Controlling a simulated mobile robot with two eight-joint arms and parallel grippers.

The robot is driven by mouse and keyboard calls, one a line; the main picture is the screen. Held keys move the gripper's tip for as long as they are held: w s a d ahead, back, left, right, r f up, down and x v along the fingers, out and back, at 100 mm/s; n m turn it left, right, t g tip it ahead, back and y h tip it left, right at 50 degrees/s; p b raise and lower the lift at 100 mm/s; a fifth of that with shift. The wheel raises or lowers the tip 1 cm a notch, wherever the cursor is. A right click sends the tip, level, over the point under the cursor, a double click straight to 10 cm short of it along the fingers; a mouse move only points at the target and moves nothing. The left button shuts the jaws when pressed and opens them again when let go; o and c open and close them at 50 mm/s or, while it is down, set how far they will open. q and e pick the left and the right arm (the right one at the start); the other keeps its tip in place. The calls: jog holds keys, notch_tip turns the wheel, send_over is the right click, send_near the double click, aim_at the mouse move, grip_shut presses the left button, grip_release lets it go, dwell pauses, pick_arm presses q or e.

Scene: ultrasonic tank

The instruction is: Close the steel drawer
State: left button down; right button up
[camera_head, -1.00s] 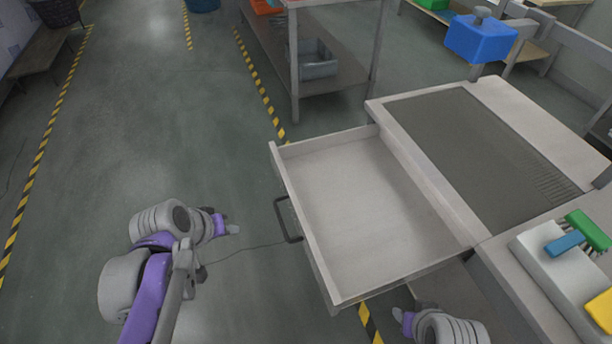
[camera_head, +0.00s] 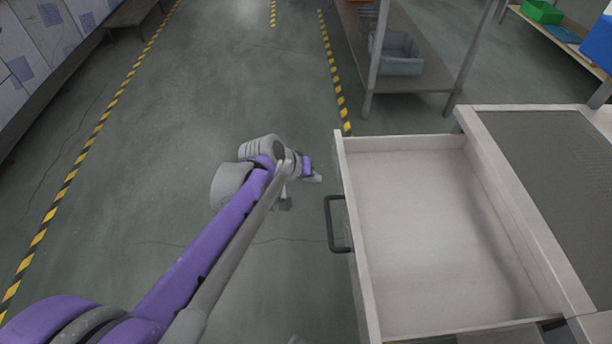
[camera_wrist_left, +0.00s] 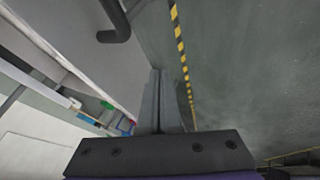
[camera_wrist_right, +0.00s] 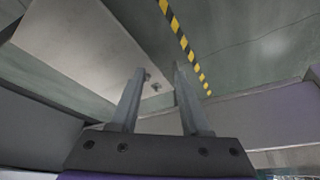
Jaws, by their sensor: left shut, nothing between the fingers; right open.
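The steel drawer (camera_head: 430,230) is pulled well out of its counter in the head view, and its inside is empty. Its dark bar handle (camera_head: 338,224) is on the left-facing front panel. My left gripper (camera_head: 316,178) is just left of the drawer front, near its far corner and beyond the handle, apart from both. In the left wrist view its fingers (camera_wrist_left: 161,100) are together and empty, with the handle (camera_wrist_left: 116,22) at upper left. My right gripper (camera_wrist_right: 155,95) is open and empty in its wrist view, below a pale panel; it is out of the head view.
The counter (camera_head: 545,190) with a dark grey top stands right of the drawer. A shelf table (camera_head: 415,50) with a grey bin (camera_head: 396,62) stands beyond it. The floor left of the drawer is clear, with yellow-black tape lines.

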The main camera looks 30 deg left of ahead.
aim_at(338, 179)
pick_arm(q)
jog(key=w+d, duration=0.2)
jog(key=d, duration=0.1)
jog(key=shift+w+d, duration=0.15)
jog(key=shift+w, duration=0.05)
pick_arm(e)
jog(key=shift+w+f, duration=0.1)
jog(key=shift+f, duration=0.4)
